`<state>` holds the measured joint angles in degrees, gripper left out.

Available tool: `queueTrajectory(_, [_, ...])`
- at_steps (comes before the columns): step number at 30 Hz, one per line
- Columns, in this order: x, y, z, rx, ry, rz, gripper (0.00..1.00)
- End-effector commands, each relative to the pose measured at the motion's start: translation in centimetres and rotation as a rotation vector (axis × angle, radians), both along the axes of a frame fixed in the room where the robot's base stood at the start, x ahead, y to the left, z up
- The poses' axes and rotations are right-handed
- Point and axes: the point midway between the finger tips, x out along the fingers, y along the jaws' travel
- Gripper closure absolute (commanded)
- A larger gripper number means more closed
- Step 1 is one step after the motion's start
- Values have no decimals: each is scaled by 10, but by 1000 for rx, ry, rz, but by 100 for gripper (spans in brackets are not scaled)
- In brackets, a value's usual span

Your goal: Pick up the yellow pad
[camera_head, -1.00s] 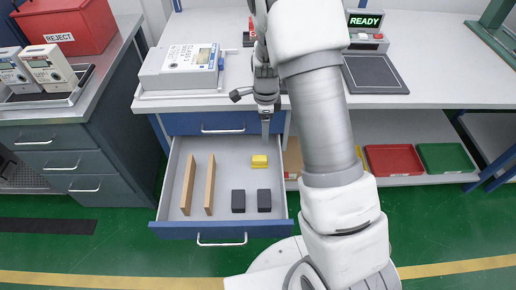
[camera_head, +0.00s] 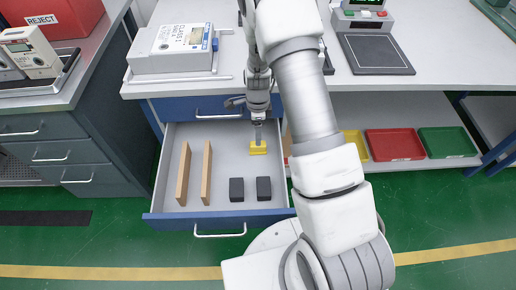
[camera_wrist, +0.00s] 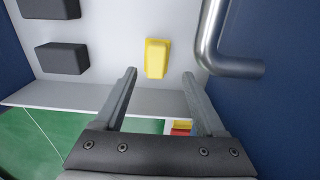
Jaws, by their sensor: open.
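The yellow pad (camera_head: 258,149) lies on the floor of the open drawer (camera_head: 222,190), near its back right. It also shows in the wrist view (camera_wrist: 157,58), ahead of and between my fingers. My gripper (camera_head: 258,133) is above the drawer, just over the pad in the head view. In the wrist view my gripper (camera_wrist: 160,75) is open and empty, its two fingers spread wide, and the pad is apart from both fingertips.
Two dark blocks (camera_head: 236,190) and two tan strips (camera_head: 207,173) lie in the drawer. A metal handle (camera_wrist: 215,50) is close to the right finger in the wrist view. The meter (camera_head: 178,48) stands on the bench above. Red and green trays (camera_head: 395,145) are on the lower shelf.

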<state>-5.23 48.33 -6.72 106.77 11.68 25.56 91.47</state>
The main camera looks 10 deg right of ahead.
Motion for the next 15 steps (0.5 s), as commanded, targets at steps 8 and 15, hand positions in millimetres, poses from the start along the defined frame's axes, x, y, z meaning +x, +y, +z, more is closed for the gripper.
queueTrajectory(8, [-6, 1, -30, 1, 3, 1, 28])
queueTrajectory(15, [-6, 1, -53, 1, -1, 0, 28])
